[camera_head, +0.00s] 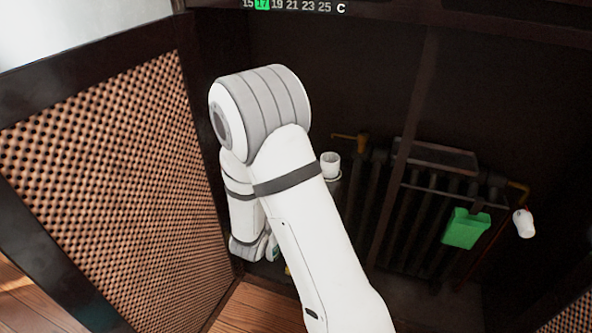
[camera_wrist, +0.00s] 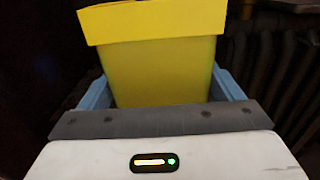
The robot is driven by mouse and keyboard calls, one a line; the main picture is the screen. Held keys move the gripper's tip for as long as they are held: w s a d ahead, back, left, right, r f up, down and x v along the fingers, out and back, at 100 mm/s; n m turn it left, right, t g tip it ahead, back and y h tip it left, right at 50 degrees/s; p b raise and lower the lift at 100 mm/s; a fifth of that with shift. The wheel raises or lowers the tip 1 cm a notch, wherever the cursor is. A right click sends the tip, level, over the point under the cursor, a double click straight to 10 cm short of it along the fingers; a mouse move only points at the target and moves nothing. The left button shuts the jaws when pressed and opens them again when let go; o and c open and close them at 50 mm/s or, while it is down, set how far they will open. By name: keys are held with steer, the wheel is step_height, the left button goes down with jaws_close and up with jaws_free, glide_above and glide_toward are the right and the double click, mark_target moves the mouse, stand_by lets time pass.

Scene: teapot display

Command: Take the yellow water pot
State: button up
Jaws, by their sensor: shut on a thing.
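The yellow water pot (camera_wrist: 152,24) fills the upper middle of the wrist view, a box-like shape with a wider rim band at its top. My gripper (camera_wrist: 163,88) has one blue finger on each side of the pot's body and is shut on it. In the head view my own white arm hides most of the gripper and pot. Only a small yellow patch (camera_head: 288,270) shows beside the arm, low in the cabinet. I cannot tell whether the pot touches the cabinet floor.
A perforated cabinet door (camera_head: 110,170) stands open at the left, close to my arm. A dark radiator (camera_head: 415,230) is at the back, with a green box (camera_head: 465,229) hanging on it and a white valve knob (camera_head: 524,223) at right. A number strip (camera_head: 295,6) runs along the top.

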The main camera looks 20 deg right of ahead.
steer(key=v, duration=0.3)
steer(key=shift+s+a, duration=0.2)
steer(key=shift+s, duration=0.1)
